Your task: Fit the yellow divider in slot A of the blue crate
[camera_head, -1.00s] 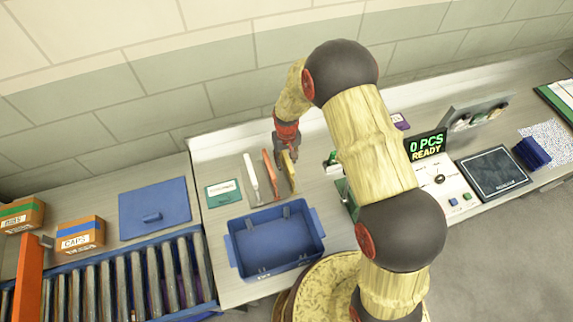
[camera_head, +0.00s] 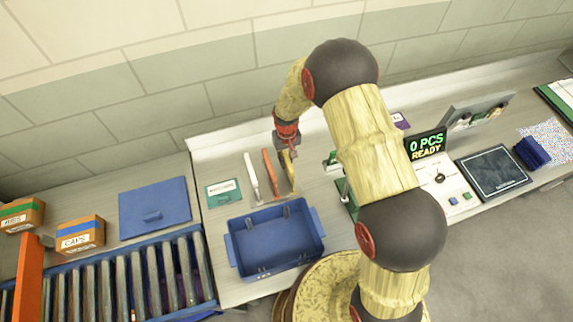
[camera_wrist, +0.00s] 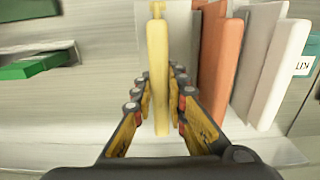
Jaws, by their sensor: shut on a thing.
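The yellow divider (camera_wrist: 157,75) stands on edge between my gripper's fingers in the wrist view; in the head view it shows as a thin yellow strip (camera_head: 290,172). My gripper (camera_wrist: 158,112) is shut on it, with a finger on each side. The divider is beside the orange divider, and I cannot tell whether it is off its support. The blue crate (camera_head: 233,260) is open and looks empty, nearer the robot than the dividers. Small slot guides show on its walls. I cannot read which slot is A.
An orange divider (camera_head: 269,172) and a white divider (camera_head: 252,176) stand just left of the yellow one. A green labelled card (camera_head: 223,192) lies left of them. A blue lid (camera_head: 155,205) and a roller conveyor are further left. A green-topped fixture (camera_head: 345,192) is to the right.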

